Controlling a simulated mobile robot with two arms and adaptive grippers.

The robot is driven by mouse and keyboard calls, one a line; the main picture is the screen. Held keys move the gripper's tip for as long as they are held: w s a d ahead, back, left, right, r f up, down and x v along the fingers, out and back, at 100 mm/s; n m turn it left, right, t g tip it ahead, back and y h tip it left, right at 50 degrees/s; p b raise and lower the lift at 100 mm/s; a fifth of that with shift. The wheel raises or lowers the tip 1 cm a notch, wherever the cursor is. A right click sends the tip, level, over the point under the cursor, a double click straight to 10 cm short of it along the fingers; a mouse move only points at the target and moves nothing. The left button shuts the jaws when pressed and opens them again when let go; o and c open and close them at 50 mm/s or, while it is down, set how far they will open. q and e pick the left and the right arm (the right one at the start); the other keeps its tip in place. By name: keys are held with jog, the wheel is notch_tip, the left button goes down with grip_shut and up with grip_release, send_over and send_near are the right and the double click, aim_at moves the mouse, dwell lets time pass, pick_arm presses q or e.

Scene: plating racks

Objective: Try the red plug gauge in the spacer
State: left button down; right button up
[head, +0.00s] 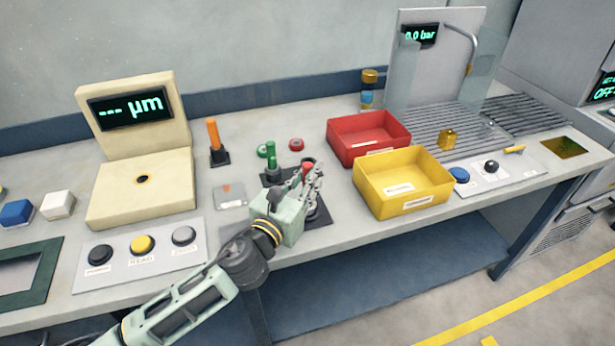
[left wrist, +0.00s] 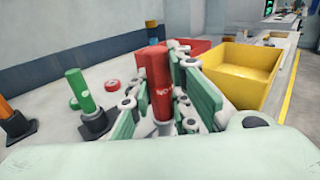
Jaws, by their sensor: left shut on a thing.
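The red plug gauge (head: 308,167) stands roughly upright between the fingers of my left gripper (head: 303,184). The left wrist view shows the red gauge (left wrist: 158,85) with faint white lettering, and the green finger pads of the gripper (left wrist: 160,105) on both sides of it. The gripper is shut on it, over a dark mat (head: 322,221). The gauge's lower end is hidden, so I cannot tell whether it is still in a holder. I cannot identify the spacer for sure; a small brass-coloured block (head: 447,138) sits on the grooved board. My right gripper is not in view.
A green plug gauge (head: 271,164) stands in a black holder just behind the gripper. Red (head: 373,154) and yellow (head: 403,195) bins stand to the right. A cream gauge display (head: 140,205) and button panel (head: 125,265) lie left. An orange-handled tool (head: 214,135) stands behind.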

aim_at(307, 165)
pick_arm(q)
jog(key=shift+f+b, duration=1.05)
jog(key=shift+f, duration=0.55)
dwell(0.6)
jog(key=shift+r, duration=0.15)
dwell(1.0)
jog(key=shift+r+p, duration=3.7)
jog(key=shift+p, duration=0.45)
